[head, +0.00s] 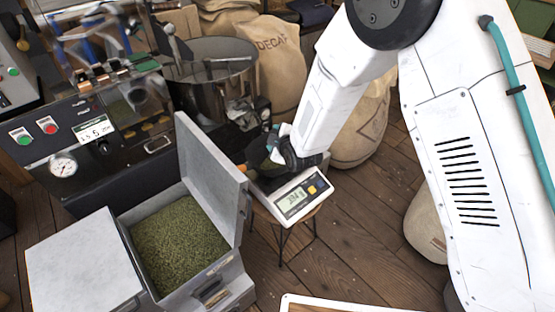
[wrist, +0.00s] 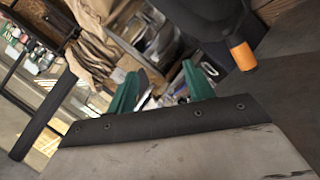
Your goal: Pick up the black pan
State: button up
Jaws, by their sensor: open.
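A digital scale (head: 302,197) stands on a small stool beside the open metal box. A dark shape on top of the scale, probably the black pan (head: 258,180), is mostly hidden behind my gripper, so its outline and contents cannot be made out. My gripper (head: 271,155) is low over the scale, at the end of the white arm. In the wrist view the two teal fingers of my gripper (wrist: 160,90) stand apart with nothing seen between them. I cannot tell whether they touch the pan.
An open grey box (head: 232,262) full of green beans stands left of the scale, its lid raised close to it. The roaster (head: 100,150) is behind. Burlap sacks (head: 277,55) stand at the back. A black rod with an orange end (wrist: 242,57) shows in the wrist view.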

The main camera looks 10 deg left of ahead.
aim_at(245, 170)
jog(key=s+a+f+n+y, duration=0.1)
jog(key=s+a+f, duration=0.1)
jog(key=f, duration=0.2)
jog(key=s+a+f+n+y, duration=0.1)
jog(key=s+a+f+n, duration=0.1)
jog(key=f, duration=0.3)
jog(key=s+a+f+n+t+y, duration=0.1)
jog(key=s+a+f, duration=0.1)
jog(key=a+f, duration=0.1)
jog(key=shift+s+a+f+n, duration=0.1)
jog(key=shift+s+f+n, duration=0.1)
jog(key=shift+f, duration=0.2)
jog(key=shift+s+a+f+n, duration=0.1)
jog(key=shift+s+f+n, duration=0.1)
jog(key=shift+f, duration=0.15)
jog(key=x, duration=0.7)
jog(key=shift+w+f, duration=0.1)
jog(key=shift+w, duration=0.2)
grip_shut()
